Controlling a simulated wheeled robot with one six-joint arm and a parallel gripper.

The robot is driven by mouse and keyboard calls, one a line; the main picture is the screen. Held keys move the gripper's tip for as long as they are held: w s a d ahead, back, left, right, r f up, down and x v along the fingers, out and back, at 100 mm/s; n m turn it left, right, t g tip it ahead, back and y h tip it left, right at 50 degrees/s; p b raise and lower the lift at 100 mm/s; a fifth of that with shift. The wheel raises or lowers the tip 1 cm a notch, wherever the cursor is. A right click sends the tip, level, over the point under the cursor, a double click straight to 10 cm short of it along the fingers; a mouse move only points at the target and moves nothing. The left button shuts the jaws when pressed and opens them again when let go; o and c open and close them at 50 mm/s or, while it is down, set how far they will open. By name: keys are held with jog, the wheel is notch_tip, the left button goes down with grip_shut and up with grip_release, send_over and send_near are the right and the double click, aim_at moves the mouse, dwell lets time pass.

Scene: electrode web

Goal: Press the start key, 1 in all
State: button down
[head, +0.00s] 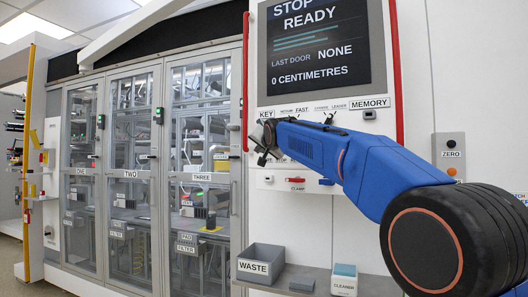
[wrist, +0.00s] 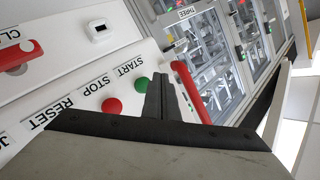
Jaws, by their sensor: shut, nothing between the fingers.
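The green start key (wrist: 141,84) is a round button on the white panel in the wrist view, beside the START label. The red stop key (wrist: 111,105) is to its lower left, by the STOP label. My gripper (wrist: 160,82) is shut and empty, its fingertips just right of the start key in that view. I cannot tell whether they touch the panel. In the head view my gripper (head: 263,143) is at the panel's left part, below the screen (head: 318,45), which reads READY, last door NONE, 0 CENTIMETRES. The start key is not discernible there.
A red upright handle (wrist: 189,92) stands right of the start key in the wrist view. Glass doors (head: 130,175) line the left. A shelf below the panel holds a grey waste bin (head: 261,265) and a cleaner box (head: 344,281).

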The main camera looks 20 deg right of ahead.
jog(key=shift+w+d, duration=0.5)
jog(key=shift+w+d, duration=0.1)
jog(key=shift+w, duration=0.05)
dwell(1.8)
jog(key=shift+w+d, duration=0.15)
jog(key=shift+w+d, duration=0.35)
dwell(1.0)
jog(key=shift+s+a, duration=0.15)
dwell(0.3)
jog(key=shift+s+a, duration=0.45)
jog(key=shift+s, duration=0.05)
